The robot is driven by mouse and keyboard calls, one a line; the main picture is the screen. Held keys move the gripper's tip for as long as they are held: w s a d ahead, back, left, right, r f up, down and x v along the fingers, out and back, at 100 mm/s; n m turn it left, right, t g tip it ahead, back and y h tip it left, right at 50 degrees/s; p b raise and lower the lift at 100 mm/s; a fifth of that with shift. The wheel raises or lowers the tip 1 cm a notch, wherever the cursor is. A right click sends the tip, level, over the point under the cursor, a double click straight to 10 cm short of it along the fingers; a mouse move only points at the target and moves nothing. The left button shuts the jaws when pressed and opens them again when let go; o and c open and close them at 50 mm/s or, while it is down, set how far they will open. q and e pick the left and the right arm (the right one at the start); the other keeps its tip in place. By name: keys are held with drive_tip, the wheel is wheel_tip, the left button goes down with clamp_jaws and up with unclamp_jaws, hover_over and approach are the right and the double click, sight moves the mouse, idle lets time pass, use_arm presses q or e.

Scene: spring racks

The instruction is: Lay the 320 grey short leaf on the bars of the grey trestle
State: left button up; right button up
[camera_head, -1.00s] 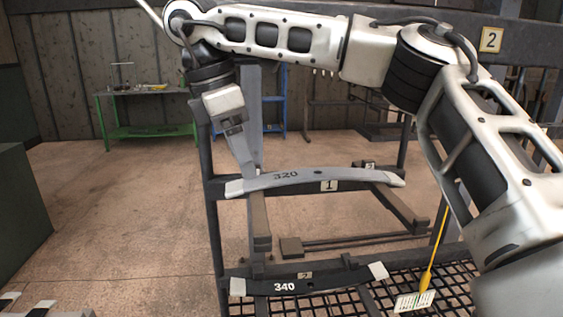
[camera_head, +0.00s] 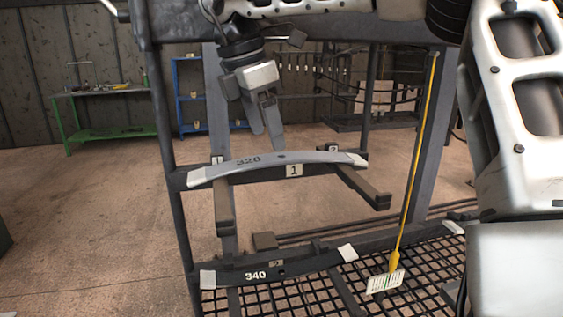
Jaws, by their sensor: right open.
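The grey 320 leaf (camera_head: 305,158), gently arched with white ends, lies along the front of rack level 1, its label facing me. My right gripper (camera_head: 268,141) points down just above and behind the leaf, near its middle. Its fingers are open with nothing between them. I cannot tell whether a fingertip touches the leaf. My left gripper is not in view. I cannot make out the grey trestle in this view.
A dark 340 leaf (camera_head: 305,268) with white ends lies on the lower level. A yellow tag line (camera_head: 413,160) hangs at the right with a white label (camera_head: 385,282). Rack arms (camera_head: 362,187) stick out below the 320 leaf. A green table (camera_head: 110,133) stands far left.

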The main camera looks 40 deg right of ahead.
sight(281, 156)
drive_tip(key=shift+s+d, duration=0.1)
drive_tip(key=shift+d, duration=0.25)
drive_tip(key=x, duration=0.3)
drive_tip(key=p+x, duration=0.1)
drive_tip(key=x, duration=0.1)
drive_tip(key=shift+s+d, duration=0.1)
drive_tip(key=shift+d, duration=0.25)
clamp_jaws()
